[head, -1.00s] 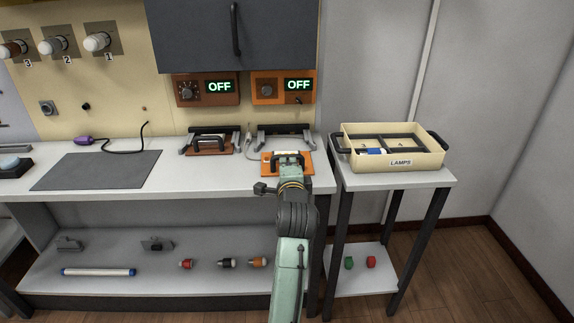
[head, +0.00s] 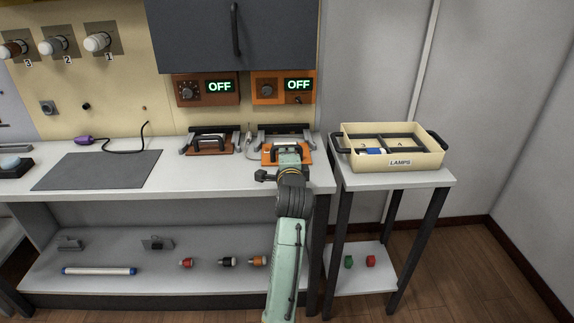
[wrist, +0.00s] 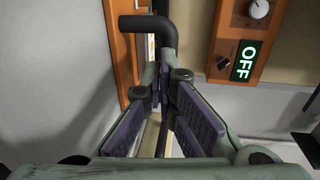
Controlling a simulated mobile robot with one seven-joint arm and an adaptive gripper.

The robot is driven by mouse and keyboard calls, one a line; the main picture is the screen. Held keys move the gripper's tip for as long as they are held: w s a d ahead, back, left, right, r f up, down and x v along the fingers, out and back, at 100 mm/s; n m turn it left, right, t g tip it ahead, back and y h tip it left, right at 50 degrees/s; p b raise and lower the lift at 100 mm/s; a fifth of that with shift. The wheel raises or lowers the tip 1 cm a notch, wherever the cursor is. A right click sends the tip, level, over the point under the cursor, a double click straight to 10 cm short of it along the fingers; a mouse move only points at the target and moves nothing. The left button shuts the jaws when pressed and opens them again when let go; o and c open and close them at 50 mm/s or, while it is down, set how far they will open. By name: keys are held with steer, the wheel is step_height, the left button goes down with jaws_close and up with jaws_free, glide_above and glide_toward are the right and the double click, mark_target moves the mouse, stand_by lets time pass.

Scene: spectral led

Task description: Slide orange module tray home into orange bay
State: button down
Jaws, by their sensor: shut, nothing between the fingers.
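The orange module tray (head: 305,158) lies on the bench top, at the front of the orange bay (head: 285,127), which has a dark back bar and grey side rails. In the head view its front part is partly hidden by my arm. My gripper (head: 288,152) is shut and empty over the tray, by its black handle. In the wrist view the gripper (wrist: 163,95) has its fingers together near the dark handle bar (wrist: 152,28). An orange strip of the tray (wrist: 122,45) shows beside it. Whether the fingers touch the handle is unclear.
A brown tray (head: 210,150) sits in the bay to the left. Two control boxes reading OFF, brown (head: 207,89) and orange (head: 284,87), hang above. A lamp bin (head: 398,160) stands on the side table to the right. A grey mat (head: 97,170) lies left.

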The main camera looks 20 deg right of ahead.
steer(key=shift+r+x, duration=0.2)
steer(key=shift+x, duration=0.95)
steer(key=shift+r+x, duration=0.15)
steer(key=shift+x, duration=1)
steer(key=shift+r+x, duration=0.2)
steer(key=shift+x, duration=0.95)
steer(key=shift+f+p+v, duration=0.2)
steer(key=shift+p+v, duration=0.2)
steer(key=shift+v, duration=0.75)
steer(key=shift+f+p+v, duration=0.15)
steer(key=shift+p+v, duration=0.2)
steer(key=shift+v, duration=0.8)
steer(key=shift+f+p+v, duration=0.2)
steer(key=shift+p+v, duration=0.2)
steer(key=shift+v, duration=0.7)
steer(key=shift+s, duration=0.1)
